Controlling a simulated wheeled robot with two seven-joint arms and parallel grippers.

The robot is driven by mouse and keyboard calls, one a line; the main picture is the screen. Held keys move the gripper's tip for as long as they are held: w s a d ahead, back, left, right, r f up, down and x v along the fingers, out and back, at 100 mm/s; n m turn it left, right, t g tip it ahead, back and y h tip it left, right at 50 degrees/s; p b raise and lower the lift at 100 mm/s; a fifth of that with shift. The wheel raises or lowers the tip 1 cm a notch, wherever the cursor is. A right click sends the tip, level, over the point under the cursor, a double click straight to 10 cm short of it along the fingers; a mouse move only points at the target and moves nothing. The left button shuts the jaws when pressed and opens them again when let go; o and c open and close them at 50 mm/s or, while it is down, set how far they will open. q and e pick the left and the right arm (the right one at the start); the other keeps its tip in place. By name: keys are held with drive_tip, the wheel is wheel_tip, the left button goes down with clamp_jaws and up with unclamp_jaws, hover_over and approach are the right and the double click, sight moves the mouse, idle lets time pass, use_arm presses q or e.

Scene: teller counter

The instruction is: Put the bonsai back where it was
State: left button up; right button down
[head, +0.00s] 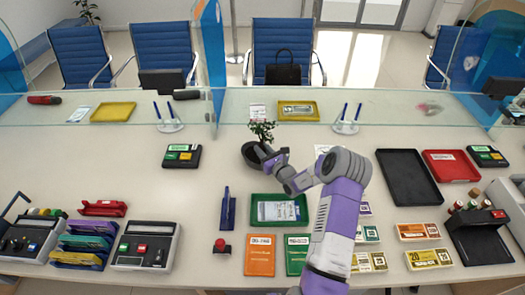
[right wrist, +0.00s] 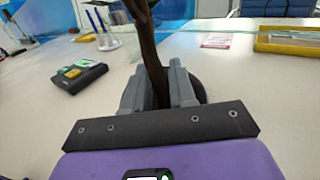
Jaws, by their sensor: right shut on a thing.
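The bonsai has a dark round pot (head: 251,155) and green foliage (head: 262,131). It is at the middle of the counter, just on my side of the glass screen. My right gripper (head: 270,158) reaches it from the right and is shut on its trunk. In the right wrist view the brown trunk (right wrist: 146,45) rises between the grey fingers of the gripper (right wrist: 160,88). The fingers hide most of the pot, and I cannot tell whether it touches the counter. My left gripper is in no view.
A card terminal (head: 182,156) stands to the left. A green tray (head: 279,222) lies nearer me and a black tray (head: 408,178) to the right. Pen stands (head: 346,127) and a yellow tray (head: 298,117) are near the glass screen (head: 400,105). Bare counter lies left of the pot.

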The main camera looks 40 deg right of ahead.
drive_tip(key=shift+r, duration=0.15)
drive_tip(key=c, duration=1.4)
unclamp_jaws()
drive_tip(key=shift+f, duration=0.25)
drive_tip(key=o, duration=0.5)
drive_tip(key=shift+r, duration=0.1)
drive_tip(key=shift+r, duration=0.15)
drive_tip(key=s, duration=0.4)
drive_tip(key=s+a+p, duration=0.1)
drive_tip(key=s, duration=0.7)
drive_tip(key=shift+a+p, duration=0.2)
drive_tip(key=shift+p, duration=0.1)
